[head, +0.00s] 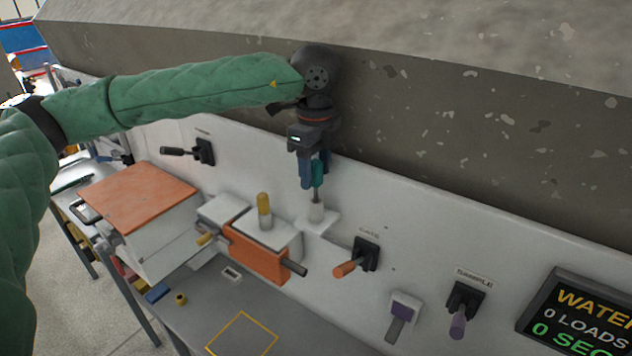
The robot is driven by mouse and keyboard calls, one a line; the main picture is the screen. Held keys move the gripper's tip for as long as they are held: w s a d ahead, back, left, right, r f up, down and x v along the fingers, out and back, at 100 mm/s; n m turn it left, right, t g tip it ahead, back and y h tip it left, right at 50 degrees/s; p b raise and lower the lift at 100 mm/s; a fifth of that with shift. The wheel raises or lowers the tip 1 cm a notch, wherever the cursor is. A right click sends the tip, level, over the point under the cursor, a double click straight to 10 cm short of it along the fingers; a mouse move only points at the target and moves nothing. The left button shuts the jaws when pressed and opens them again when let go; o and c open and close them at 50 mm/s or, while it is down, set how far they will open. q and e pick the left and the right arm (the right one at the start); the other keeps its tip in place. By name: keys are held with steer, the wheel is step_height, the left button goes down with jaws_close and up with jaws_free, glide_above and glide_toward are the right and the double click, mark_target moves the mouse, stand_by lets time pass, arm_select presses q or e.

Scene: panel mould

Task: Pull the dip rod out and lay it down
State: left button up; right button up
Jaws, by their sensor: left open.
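The dip rod has a teal handle (318,174) and a thin grey shaft, and stands upright in a white socket (316,213) on a bracket at the white panel. My left gripper (314,180) is above the socket, pointing down, with its dark blue fingers open on either side of the teal handle. The fingers partly hide the handle, and I cannot tell whether they touch it. The rod's lower end is hidden in the socket. My right gripper is not in view.
A grey mould slab (480,130) overhangs the panel. An orange-handled lever (352,266) and a purple-handled lever (460,318) stick out below. An orange block (255,251) and a yellow-capped cylinder (264,211) stand left of the socket. A yellow outlined square (243,336) on the grey bench is empty.

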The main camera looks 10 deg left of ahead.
arm_select(q)
jaws_close()
steer(key=shift+r, duration=4.05)
step_height(320, 180, up, 4)
steer(key=shift+f, duration=0.15)
